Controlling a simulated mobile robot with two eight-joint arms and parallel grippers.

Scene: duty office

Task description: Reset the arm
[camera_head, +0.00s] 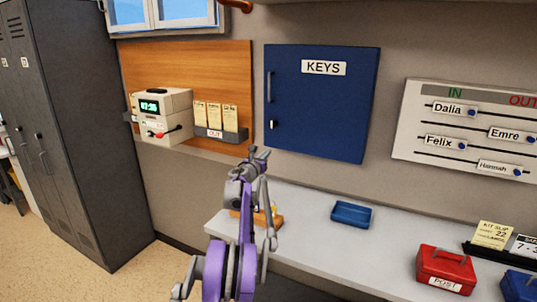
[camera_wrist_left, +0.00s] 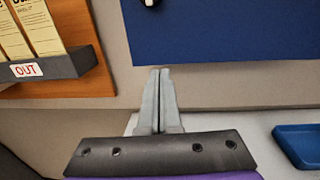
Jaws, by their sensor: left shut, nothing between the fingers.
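My left gripper (camera_head: 260,154) shows in the middle of the head view, on its purple and grey arm raised in front of the counter. It points up toward the wall below the blue key cabinet. In the left wrist view its two grey fingers (camera_wrist_left: 160,100) are together with nothing between them. Its tips stand in front of the wall just below the cabinet's lower edge; I cannot tell the gap to the wall. My right gripper is in neither view.
The blue KEYS cabinet (camera_head: 318,104) is shut on the wall. A time clock (camera_head: 161,116) and an OUT card rack (camera_head: 218,134) hang left.

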